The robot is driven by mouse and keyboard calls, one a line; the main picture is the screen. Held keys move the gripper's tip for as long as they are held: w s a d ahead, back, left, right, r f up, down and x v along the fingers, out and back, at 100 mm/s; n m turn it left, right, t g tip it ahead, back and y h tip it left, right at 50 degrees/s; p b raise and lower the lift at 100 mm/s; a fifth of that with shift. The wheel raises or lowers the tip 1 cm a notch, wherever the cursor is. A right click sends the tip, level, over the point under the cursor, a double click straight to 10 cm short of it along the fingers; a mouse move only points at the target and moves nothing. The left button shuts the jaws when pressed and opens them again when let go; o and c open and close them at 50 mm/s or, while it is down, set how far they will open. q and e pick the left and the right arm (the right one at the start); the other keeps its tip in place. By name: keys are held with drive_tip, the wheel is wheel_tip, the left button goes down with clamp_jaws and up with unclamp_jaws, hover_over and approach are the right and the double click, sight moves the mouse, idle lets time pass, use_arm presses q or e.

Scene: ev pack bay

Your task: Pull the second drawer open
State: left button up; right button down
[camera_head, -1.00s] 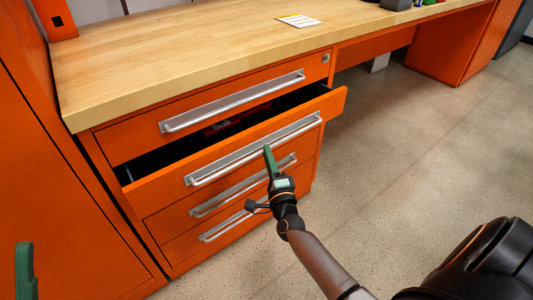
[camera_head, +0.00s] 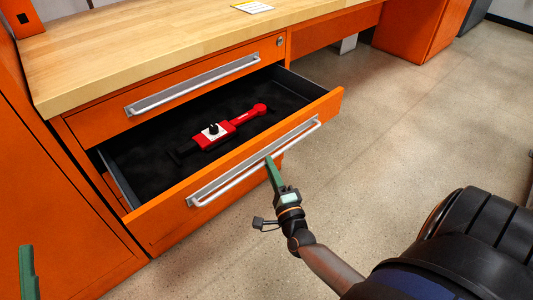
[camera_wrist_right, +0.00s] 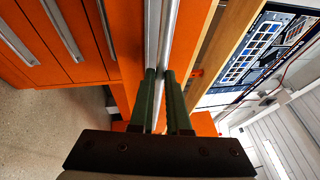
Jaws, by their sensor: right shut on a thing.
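The second drawer (camera_head: 318,108) of the orange cabinet is pulled well out, its dark-lined inside showing. Its long silver bar handle (camera_head: 232,176) runs along the front. My right gripper (camera_head: 268,160) is at the middle of this handle. In the right wrist view the green fingers (camera_wrist_right: 159,75) sit on either side of the silver bar (camera_wrist_right: 168,38), shut on it. Of my left gripper, only a green finger (camera_head: 27,272) shows at the lower left edge of the head view, away from the drawer; its jaw opening cannot be seen.
A red tool (camera_head: 230,128) with a white and black part lies inside the drawer. The top drawer (camera_head: 100,118) is closed under the wooden worktop (camera_head: 150,45). Grey floor (camera_head: 400,130) to the right of the cabinet is clear.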

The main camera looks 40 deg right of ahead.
use_arm(q)
drive_tip(key=shift+f, duration=0.2)
use_arm(e)
drive_tip(key=shift+s, duration=0.2)
drive_tip(key=c, duration=0.9)
unclamp_jaws()
use_arm(q)
drive_tip(key=f+y, duration=0.1)
drive_tip(key=w+f+n+g+y, duration=0.1)
drive_tip(key=f, duration=0.1)
drive_tip(key=w+f+n+y+p, duration=0.1)
drive_tip(key=f, duration=0.1)
drive_tip(key=shift+w+a+f+g, duration=0.1)
drive_tip(key=shift+w+a+g, duration=0.2)
drive_tip(key=shift+g, duration=0.1)
use_arm(e)
drive_tip(key=v, duration=1.2)
drive_tip(key=shift+s+a+f, duration=0.1)
drive_tip(key=shift+s, duration=0.15)
use_arm(q)
drive_tip(key=shift+s+f, duration=0.1)
